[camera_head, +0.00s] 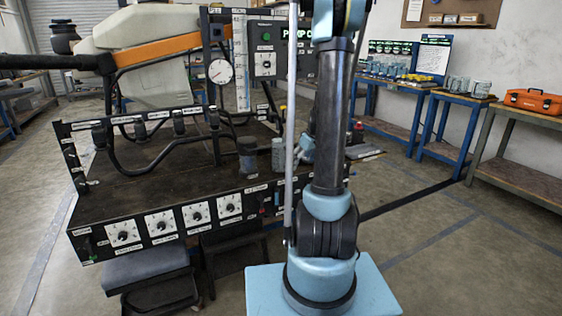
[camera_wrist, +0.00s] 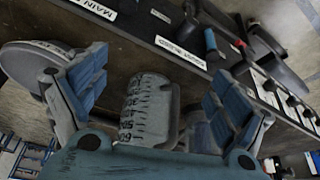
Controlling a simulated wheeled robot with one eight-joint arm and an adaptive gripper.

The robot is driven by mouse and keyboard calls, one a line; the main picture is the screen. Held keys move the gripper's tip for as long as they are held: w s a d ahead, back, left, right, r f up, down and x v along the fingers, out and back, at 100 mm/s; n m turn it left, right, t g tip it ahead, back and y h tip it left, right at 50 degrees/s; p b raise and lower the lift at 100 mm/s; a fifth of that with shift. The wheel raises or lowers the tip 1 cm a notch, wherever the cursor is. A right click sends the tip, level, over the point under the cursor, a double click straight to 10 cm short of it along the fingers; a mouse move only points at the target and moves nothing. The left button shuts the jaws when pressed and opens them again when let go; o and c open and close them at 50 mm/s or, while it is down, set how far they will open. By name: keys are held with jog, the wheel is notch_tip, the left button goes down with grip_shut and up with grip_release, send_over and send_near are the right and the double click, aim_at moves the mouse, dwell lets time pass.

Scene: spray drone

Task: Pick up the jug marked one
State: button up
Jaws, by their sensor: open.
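A grey cylindrical jug (camera_wrist: 147,94) with black scale marks and numbers shows in the wrist view. It lies between the two blue-padded fingers of my gripper (camera_wrist: 156,90), with visible space on both sides. The fingers are spread and are not closed on it. In the head view, a dark jug (camera_head: 247,156) and a lighter grey jug (camera_head: 278,154) stand on the dark bench top. My gripper (camera_head: 304,148) is just right of the lighter one, partly hidden by my arm. I cannot read a mark "one" on either jug.
The bench (camera_head: 150,190) has a front panel with several dials (camera_head: 230,205) and labels. Black hoses and a gauge (camera_head: 220,71) stand at its back. A round grey disc (camera_wrist: 35,58) lies near the left finger. Blue tables (camera_head: 440,98) line the right wall, with free floor between.

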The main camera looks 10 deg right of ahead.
aim_at(282, 155)
jog(key=w+a, duration=0.2)
jog(key=w, duration=0.1)
jog(key=w+a, duration=0.2)
jog(key=w, duration=0.1)
jog(key=w+a, duration=0.3)
jog(key=shift+w, duration=0.2)
jog(key=shift+f, duration=0.55)
jog(key=c, duration=1.1)
